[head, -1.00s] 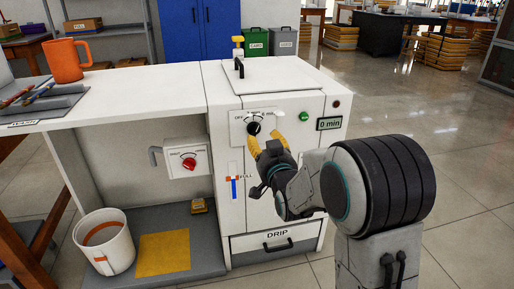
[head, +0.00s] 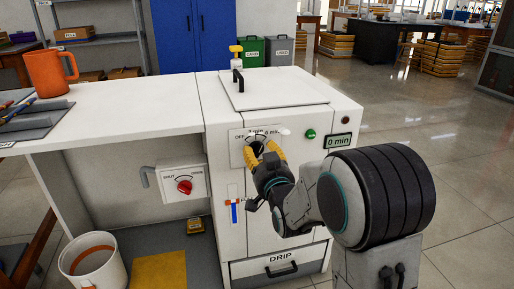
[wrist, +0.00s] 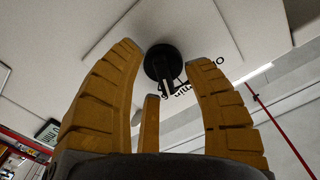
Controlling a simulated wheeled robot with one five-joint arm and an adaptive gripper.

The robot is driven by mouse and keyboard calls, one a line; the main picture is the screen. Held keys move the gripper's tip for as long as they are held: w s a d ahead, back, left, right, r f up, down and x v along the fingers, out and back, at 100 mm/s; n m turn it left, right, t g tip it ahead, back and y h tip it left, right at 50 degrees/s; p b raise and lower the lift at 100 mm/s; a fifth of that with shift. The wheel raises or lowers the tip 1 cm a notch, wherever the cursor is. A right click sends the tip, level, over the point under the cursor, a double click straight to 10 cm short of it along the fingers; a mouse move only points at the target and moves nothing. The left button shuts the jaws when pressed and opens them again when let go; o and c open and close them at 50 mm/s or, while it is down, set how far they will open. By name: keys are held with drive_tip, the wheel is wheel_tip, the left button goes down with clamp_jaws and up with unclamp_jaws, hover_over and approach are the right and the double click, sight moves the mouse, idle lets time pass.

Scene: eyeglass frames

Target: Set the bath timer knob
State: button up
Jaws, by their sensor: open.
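The timer knob (head: 257,147) is round and black, on a white plate on the front of the white bath cabinet (head: 228,170). In the wrist view the knob (wrist: 161,62) has a pale pointer line, and lies between and just beyond the fingertips. My gripper (head: 261,149) has yellow fingers, spread open on either side of the knob; I cannot tell whether they touch it. In the wrist view my gripper (wrist: 163,55) is empty. The small display (head: 339,141) reads "0 min".
A green button (head: 310,134) sits right of the knob. A red valve knob (head: 184,187) is on a box under the white counter (head: 120,110). A white bucket (head: 94,265) stands below. An orange mug (head: 48,71) is on the counter. Open floor lies to the right.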

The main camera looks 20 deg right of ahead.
drive_tip(key=shift+w, duration=0.25)
clamp_jaws()
idle(0.4)
